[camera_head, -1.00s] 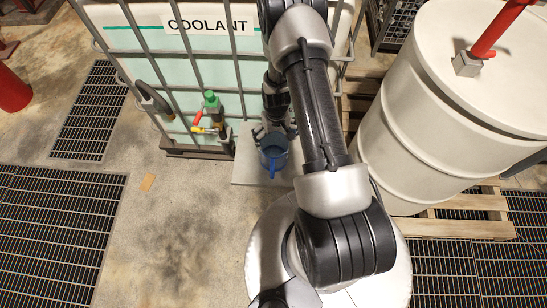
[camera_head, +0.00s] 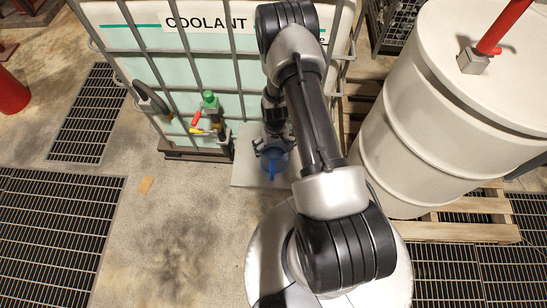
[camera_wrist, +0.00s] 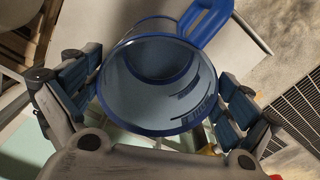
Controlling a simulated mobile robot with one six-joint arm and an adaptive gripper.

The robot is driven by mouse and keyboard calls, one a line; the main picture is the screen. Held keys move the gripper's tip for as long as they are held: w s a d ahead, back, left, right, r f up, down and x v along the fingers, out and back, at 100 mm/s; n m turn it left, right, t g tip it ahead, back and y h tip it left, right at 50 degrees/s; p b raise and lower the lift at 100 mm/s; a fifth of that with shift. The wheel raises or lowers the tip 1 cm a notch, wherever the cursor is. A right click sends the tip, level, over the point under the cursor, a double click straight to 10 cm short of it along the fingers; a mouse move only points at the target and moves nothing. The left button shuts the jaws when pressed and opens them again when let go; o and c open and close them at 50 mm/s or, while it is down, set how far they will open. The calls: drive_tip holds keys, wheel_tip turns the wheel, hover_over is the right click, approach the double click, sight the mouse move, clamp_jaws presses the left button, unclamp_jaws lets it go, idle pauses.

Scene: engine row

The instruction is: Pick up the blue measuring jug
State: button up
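The blue measuring jug (camera_head: 274,161) stands upright on a pale grey slab (camera_head: 244,174), below the coolant tank's valve. Its handle points towards the head camera. In the wrist view, I look down into the open mouth of the empty-looking jug (camera_wrist: 160,95); its handle is at the top right. My gripper (camera_head: 275,147) is at the jug in the head view. In the wrist view my gripper (camera_wrist: 157,98) is spread wide, with one finger on each side of the jug's rim. The pads look very close to the wall; I cannot tell whether they touch.
The caged coolant tank (camera_head: 195,75) stands just behind the slab, its green-capped valve (camera_head: 210,104) left of my gripper. A white drum (camera_head: 440,115) on a wooden pallet (camera_head: 465,231) stands at right. Concrete floor left of the slab is mostly clear.

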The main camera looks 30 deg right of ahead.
drive_tip(key=c, duration=1.1)
